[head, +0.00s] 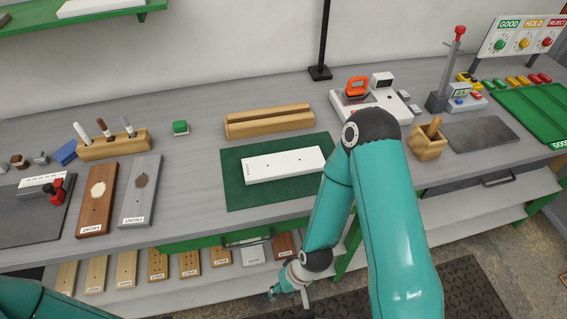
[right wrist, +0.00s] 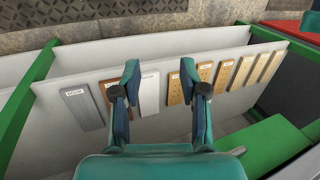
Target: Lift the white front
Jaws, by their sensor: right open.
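A white board (head: 284,165) with two small holes and a small label at its left end lies on the dark green mat (head: 236,193) on the bench. A whitish board (head: 253,252) also stands in the row on the shelf below and shows in the right wrist view (right wrist: 149,94); its label is too small to read. My right gripper (head: 289,284) is low in front of that shelf, apart from the mat. In the right wrist view its two fingers (right wrist: 159,78) are spread and empty, with the shelf row beyond them. My left gripper is out of view.
A brown board (head: 96,197) and a grey board (head: 141,188), both labelled FRONT, lie on the bench at left. A wooden rail block (head: 269,122) is behind the mat. Several tan boards (head: 157,262) line the lower shelf. A wooden box (head: 427,145) stands right of my arm.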

